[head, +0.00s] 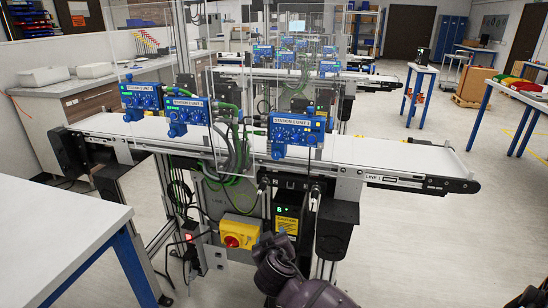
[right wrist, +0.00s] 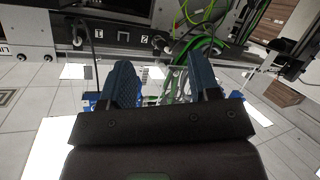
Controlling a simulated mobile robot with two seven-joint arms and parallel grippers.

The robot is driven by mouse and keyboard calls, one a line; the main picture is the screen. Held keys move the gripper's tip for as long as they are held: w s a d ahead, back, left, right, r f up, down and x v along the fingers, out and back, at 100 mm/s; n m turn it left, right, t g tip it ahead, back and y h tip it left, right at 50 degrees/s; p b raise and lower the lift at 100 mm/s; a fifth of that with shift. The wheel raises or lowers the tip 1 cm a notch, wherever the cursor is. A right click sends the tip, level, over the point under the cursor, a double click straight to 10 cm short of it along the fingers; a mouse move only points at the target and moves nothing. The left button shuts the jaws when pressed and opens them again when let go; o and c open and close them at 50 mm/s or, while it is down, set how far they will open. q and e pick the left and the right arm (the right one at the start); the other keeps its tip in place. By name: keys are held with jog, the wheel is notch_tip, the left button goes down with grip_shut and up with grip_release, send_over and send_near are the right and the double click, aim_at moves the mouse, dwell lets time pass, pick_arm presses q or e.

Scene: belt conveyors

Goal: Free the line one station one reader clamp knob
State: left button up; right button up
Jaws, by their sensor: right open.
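Line one's conveyor (head: 360,152) carries a LINE 1 label on its front rail. Below the belt, a small dark panel (head: 290,183) has a dark knob-like part at each end, the left one (head: 263,187) and the right one (head: 316,190). In the right wrist view, the panel shows marks 1 and 2 (right wrist: 110,37), with round parts beside it (right wrist: 77,36) (right wrist: 160,43). I cannot tell which is the station one reader clamp knob. My right gripper (head: 270,243) is below the panel, apart from it; its blue fingers (right wrist: 161,75) are open and empty. My left gripper is not visible.
Blue STATION 1 units (head: 297,130) stand above the belt behind clear guarding. A yellow box with a red switch (head: 239,231) and a caution-labelled box (head: 287,222) are close to my right gripper. Green cables (head: 238,190) hang nearby. A white table (head: 55,230) stands left.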

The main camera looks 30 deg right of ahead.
aim_at(275, 156)
jog(key=w+d+r+m+h, duration=0.1)
jog(key=w+r+m+h, duration=0.25)
jog(key=r, duration=0.45)
jog(key=w+d+r+m+h, duration=0.1)
jog(key=w+r+m+h, duration=0.2)
jog(key=r, duration=0.5)
jog(key=shift+n+y, duration=0.25)
jog(key=shift+n, duration=0.4)
jog(key=x, duration=1.1)
jog(key=shift+w+a+f, duration=0.1)
jog(key=shift+w+f, duration=0.05)
jog(key=shift+f, duration=0.05)
jog(key=c, duration=0.9)
